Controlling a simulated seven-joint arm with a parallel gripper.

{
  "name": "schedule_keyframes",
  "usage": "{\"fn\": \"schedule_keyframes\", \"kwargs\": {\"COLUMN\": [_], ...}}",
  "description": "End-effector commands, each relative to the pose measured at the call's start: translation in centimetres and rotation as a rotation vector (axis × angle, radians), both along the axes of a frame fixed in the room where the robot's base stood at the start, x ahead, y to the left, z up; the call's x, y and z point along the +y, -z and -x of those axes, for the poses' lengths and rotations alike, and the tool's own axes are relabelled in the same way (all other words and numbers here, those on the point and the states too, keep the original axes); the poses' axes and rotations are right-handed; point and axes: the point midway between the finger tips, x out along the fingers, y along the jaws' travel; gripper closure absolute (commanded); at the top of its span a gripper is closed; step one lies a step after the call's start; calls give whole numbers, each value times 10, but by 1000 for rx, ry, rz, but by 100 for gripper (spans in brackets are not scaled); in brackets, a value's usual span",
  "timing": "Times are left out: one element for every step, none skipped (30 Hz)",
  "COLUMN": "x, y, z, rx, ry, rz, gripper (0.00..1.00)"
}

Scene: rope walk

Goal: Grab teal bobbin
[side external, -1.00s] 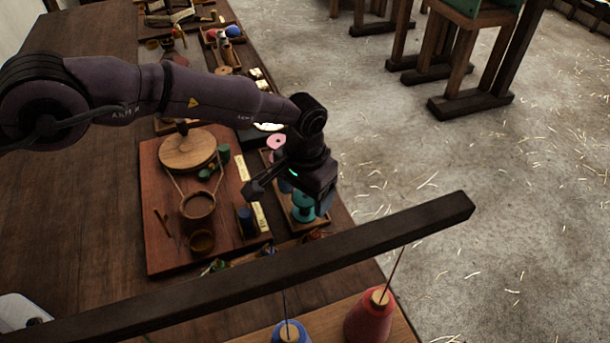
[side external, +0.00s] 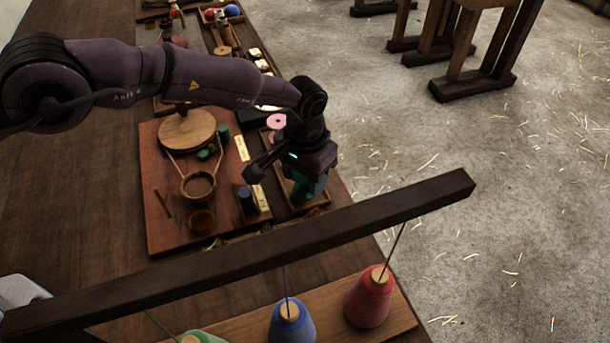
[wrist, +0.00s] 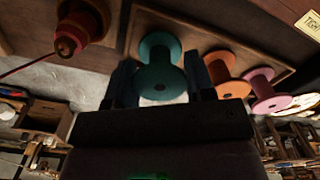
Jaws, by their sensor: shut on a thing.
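The teal bobbin (wrist: 160,75) is between the two fingers of my gripper (wrist: 160,85) in the wrist view. The fingers are shut on it, one on each side. In the side view my gripper (side external: 311,180) points down over a small wooden tray (side external: 318,203), and only a bit of the teal bobbin (side external: 303,192) shows under it. I cannot tell whether the bobbin still touches the tray floor.
An orange bobbin (wrist: 228,72) and a pink bobbin (wrist: 266,90) stand close beside the teal one. A dark wooden bar (side external: 250,247) crosses in front, above cones of thread. A board with a round wooden disc (side external: 187,131) lies to the left.

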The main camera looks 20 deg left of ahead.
Motion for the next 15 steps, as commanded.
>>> {"fn": "schedule_keyframes", "kwargs": {"x": [0, 0, 0, 0, 0, 0, 0, 0, 0, 0, 0, 0, 0, 0, 0], "y": [-7, -10, -14, -17, -19, -24, -27, -30, -34, -37, -40, -44, -47, -49, -54], "z": [-1, -1, 0, 0, 0, 0, 0, 0, 0, 0, 0, 0, 0, 0, 0], "rx": [-3, -2, -2, -1, -1, -1, -2, -2, -2, -2, -2, -1, -1, -1, -1], "ry": [0, 0, 0, 0, 0, 0, 0, 0, 0, 0, 0, 0, 0, 0, 0], "rz": [2, 1, 1, 0, 0, 0, 1, 1, 1, 1, 1, 0, 0, 0, 0], "gripper": [64, 64, 64, 64, 64, 64, 64, 64, 64, 64, 64, 64, 64, 64, 64]}}
